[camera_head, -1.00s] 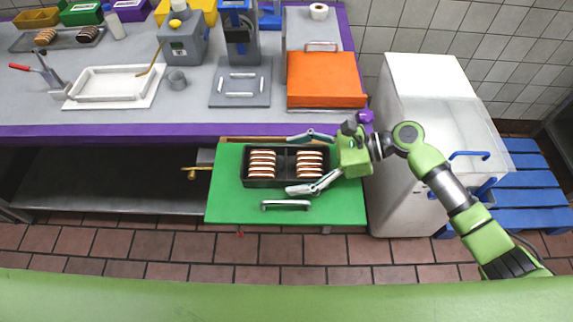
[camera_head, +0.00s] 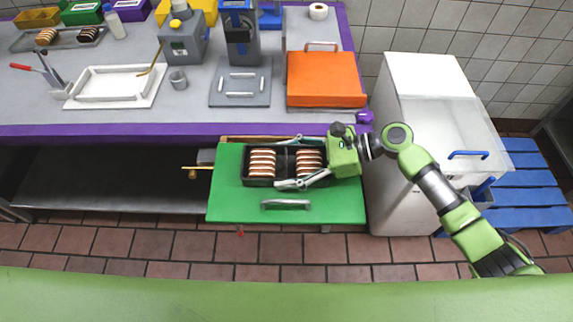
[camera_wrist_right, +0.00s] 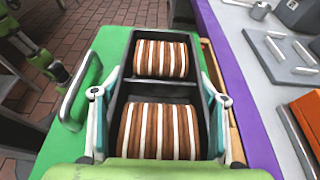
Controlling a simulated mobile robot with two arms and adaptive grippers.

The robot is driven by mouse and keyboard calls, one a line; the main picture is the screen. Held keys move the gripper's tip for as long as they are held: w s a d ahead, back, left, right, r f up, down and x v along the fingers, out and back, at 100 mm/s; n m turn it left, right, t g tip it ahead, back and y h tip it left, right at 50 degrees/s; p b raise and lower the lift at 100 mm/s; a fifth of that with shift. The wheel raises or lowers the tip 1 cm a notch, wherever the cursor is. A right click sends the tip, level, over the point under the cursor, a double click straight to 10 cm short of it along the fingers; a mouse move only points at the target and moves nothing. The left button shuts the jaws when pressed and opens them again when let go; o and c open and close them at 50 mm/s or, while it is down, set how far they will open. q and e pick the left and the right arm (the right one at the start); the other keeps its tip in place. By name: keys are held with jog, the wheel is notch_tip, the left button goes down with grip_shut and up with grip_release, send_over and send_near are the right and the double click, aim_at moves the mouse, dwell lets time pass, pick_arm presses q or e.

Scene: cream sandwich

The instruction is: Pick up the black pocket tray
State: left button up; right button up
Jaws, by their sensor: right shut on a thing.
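The black pocket tray (camera_head: 285,163) lies on the green pulled-out surface below the counter. Its two pockets hold brown-and-white striped sandwich stacks, which also show close up in the wrist view (camera_wrist_right: 158,130). My right gripper (camera_head: 287,162) comes in from the right, with one finger along the tray's far side and one along its near side. In the wrist view the tray (camera_wrist_right: 160,88) sits between both fingers, which press on its long walls. The tray looks level; I cannot tell whether it is clear of the surface. My left gripper is not in view.
The green surface (camera_head: 230,206) has a grey handle (camera_head: 286,204) at its front. The counter's purple edge (camera_head: 130,130) runs just behind. An orange box (camera_head: 325,80) stands on the counter above, and a white cabinet (camera_head: 400,190) stands to the right.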

jog(key=shift+s+f, duration=0.25)
jog(key=shift+f, duration=0.05)
